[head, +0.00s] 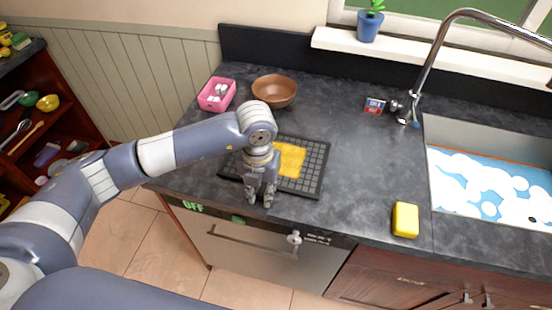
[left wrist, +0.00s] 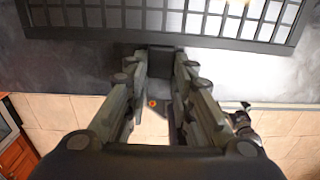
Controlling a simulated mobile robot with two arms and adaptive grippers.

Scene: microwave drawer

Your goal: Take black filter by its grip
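The black filter (head: 314,170) is a flat dark grid that lies on the counter near its front edge, with a yellow patch (head: 289,160) on top. In the left wrist view its frame and mesh (left wrist: 200,20) fill the top. A dark block, seemingly its grip (left wrist: 166,56), juts from the frame between my fingertips. My left gripper (head: 261,200) points down at the filter's front edge. Its two fingers (left wrist: 163,62) are apart, on either side of the block; I cannot tell whether they touch it. My right gripper is not in view.
A pink container (head: 216,95) and a brown bowl (head: 274,91) stand behind the filter. A yellow sponge (head: 405,219) lies to the right, near the sink (head: 485,190). An appliance front with a handle (head: 250,243) is below the counter edge. The counter between filter and sink is mostly clear.

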